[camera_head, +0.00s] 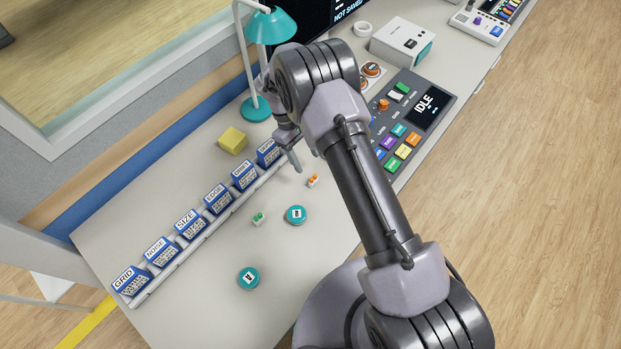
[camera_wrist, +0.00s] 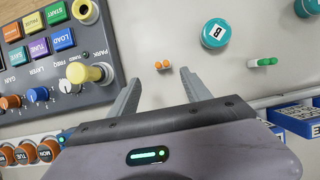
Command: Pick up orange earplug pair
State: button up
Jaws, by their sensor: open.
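The orange earplug pair (camera_head: 313,181) lies on the pale desk, in a small light holder, beside my arm. It also shows in the wrist view (camera_wrist: 162,65), a short way beyond my fingertips and roughly between their lines. My gripper (camera_wrist: 160,75) is open and empty, with its two grey fingers spread wide. In the head view my gripper (camera_head: 290,152) hangs near the desk, up and left of the earplugs; my arm partly hides it.
A green earplug pair (camera_head: 258,219) and two teal round tins, B (camera_head: 296,215) and A (camera_head: 248,278), lie nearby. A row of blue labelled cards (camera_head: 217,198) lines the left. A control panel (camera_head: 411,120), yellow block (camera_head: 233,140) and teal lamp (camera_head: 256,108) stand around.

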aim_at(313, 177)
jog(key=x, duration=0.2)
jog(key=b+x, duration=0.1)
jog(key=x, duration=0.5)
jog(key=shift+s, duration=0.35)
grip_shut()
